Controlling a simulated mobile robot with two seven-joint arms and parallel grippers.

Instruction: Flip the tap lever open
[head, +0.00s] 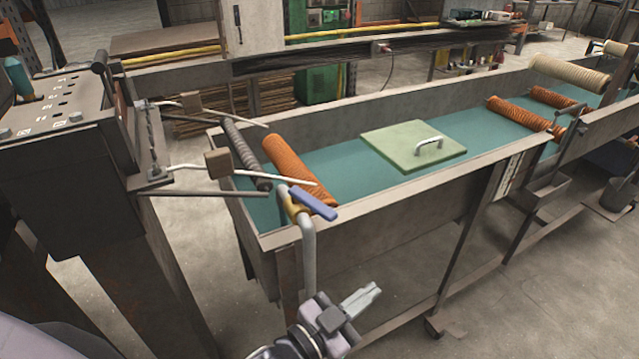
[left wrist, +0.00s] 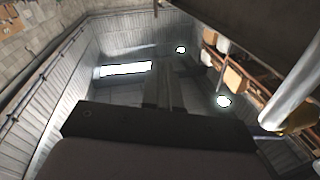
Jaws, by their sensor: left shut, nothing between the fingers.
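The tap is a grey upright pipe (head: 308,255) with a brass-coloured valve (head: 292,205) at its top, beside the near left corner of the trough. Its blue lever (head: 313,202) points to the right and slightly down, over the trough's near edge. My left gripper (head: 368,294) is shut and empty, below and to the right of the lever, apart from the pipe. In the left wrist view the grey pipe (left wrist: 290,95) and part of the brass valve (left wrist: 298,122) show at the right edge; the lever is not clear there. My right gripper is not in view.
The long metal trough (head: 258,262) holds teal liquid, orange rollers (head: 300,170) and a green lid (head: 412,146) with a handle. A metal control box (head: 60,125) on a stand is at the left. Open floor (head: 540,290) lies at front right.

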